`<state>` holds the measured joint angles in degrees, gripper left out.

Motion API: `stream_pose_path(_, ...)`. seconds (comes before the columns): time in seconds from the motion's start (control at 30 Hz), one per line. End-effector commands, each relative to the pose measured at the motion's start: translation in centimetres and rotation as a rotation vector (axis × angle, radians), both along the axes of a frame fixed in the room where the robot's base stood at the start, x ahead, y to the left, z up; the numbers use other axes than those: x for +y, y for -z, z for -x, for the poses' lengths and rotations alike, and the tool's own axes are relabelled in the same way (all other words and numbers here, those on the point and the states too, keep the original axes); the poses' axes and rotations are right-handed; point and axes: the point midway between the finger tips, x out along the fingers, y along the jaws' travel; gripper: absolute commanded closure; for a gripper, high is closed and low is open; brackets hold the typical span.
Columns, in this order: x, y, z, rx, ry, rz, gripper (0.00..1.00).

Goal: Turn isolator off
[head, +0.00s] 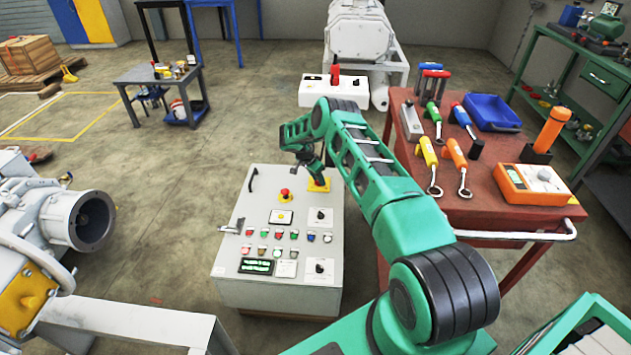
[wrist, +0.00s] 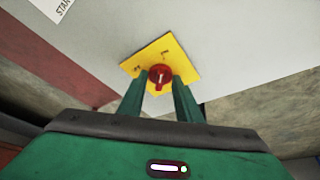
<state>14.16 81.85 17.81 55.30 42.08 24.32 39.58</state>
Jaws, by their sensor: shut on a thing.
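The isolator is a red rotary knob (wrist: 160,76) on a yellow plate (wrist: 182,62), fixed to a light grey control cabinet (head: 232,262). In the head view the yellow plate (head: 319,186) sits at the cabinet's upper right, and my arm partly covers it. My gripper (wrist: 160,92) has its two green fingers on either side of the red knob and is shut on it. A pale line on the knob runs roughly up and down in the wrist view. The small lettering on the plate is too blurred to read.
A red emergency button (head: 285,194), small lamps and buttons, and two black switches share the cabinet face. A red tool cart (head: 490,218) stands close on the right. A grey machine (head: 50,225) stands on the left. Open floor lies behind the cabinet.

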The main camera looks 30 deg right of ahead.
Motion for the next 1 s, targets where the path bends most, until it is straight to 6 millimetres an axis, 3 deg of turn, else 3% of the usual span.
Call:
stream_pose_path(0.27, 0.05, -0.41, -0.51, -0.016, -0.166, -0.001, 0.91)
stream_pose_path(1.0, -0.46, -0.49, -0.11, -0.017, -0.857, 0.001, 0.92)
